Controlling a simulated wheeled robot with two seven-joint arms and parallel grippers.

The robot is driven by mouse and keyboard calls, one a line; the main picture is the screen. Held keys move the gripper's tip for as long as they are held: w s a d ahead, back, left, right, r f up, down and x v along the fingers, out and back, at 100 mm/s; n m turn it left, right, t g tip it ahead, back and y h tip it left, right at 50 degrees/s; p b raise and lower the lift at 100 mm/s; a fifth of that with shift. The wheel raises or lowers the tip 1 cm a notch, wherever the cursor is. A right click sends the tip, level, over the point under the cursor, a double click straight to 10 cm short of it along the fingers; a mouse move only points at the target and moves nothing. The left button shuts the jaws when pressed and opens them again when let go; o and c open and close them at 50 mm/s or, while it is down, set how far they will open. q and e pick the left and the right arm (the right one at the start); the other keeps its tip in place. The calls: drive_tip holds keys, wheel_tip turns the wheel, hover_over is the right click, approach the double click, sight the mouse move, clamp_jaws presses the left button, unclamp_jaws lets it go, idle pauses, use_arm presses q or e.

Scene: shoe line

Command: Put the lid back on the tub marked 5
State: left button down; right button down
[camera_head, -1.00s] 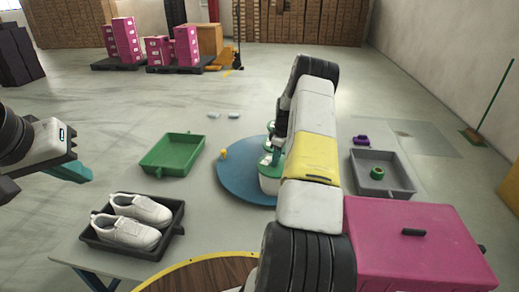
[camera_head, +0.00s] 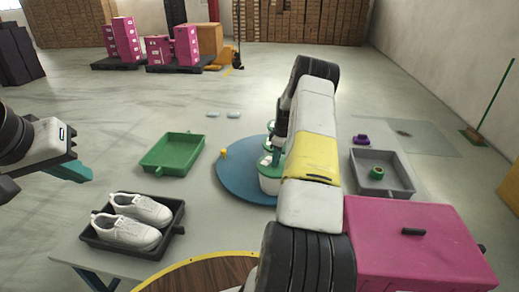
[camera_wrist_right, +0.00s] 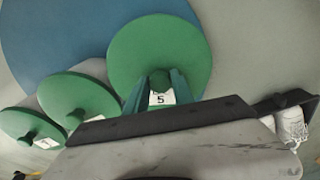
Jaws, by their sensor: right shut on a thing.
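The green lid (camera_wrist_right: 190,45) with a 5 label fills the top middle of the right wrist view. My right gripper (camera_wrist_right: 160,88) is shut on its knob. The lid looks larger than the other lids there; what is under it is hidden, so I cannot tell whether it touches its tub. In the head view, a white tub (camera_head: 268,184) stands on the blue round board (camera_head: 238,182), partly hidden by my right arm. My left gripper (camera_head: 72,172) is far left, away from the tubs; its finger gap does not show.
Two other green lids with knobs, one nearer (camera_wrist_right: 75,92) and one further left (camera_wrist_right: 25,124), sit close beside the held lid. A green tray (camera_head: 172,153), a black tray of white shoes (camera_head: 130,220), a grey tray (camera_head: 398,180) and a pink box (camera_head: 415,245) surround the board.

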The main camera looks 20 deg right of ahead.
drive_tip(key=c, duration=1)
unclamp_jaws()
drive_tip(key=o, duration=0.5)
drive_tip(key=shift+r, duration=3.55)
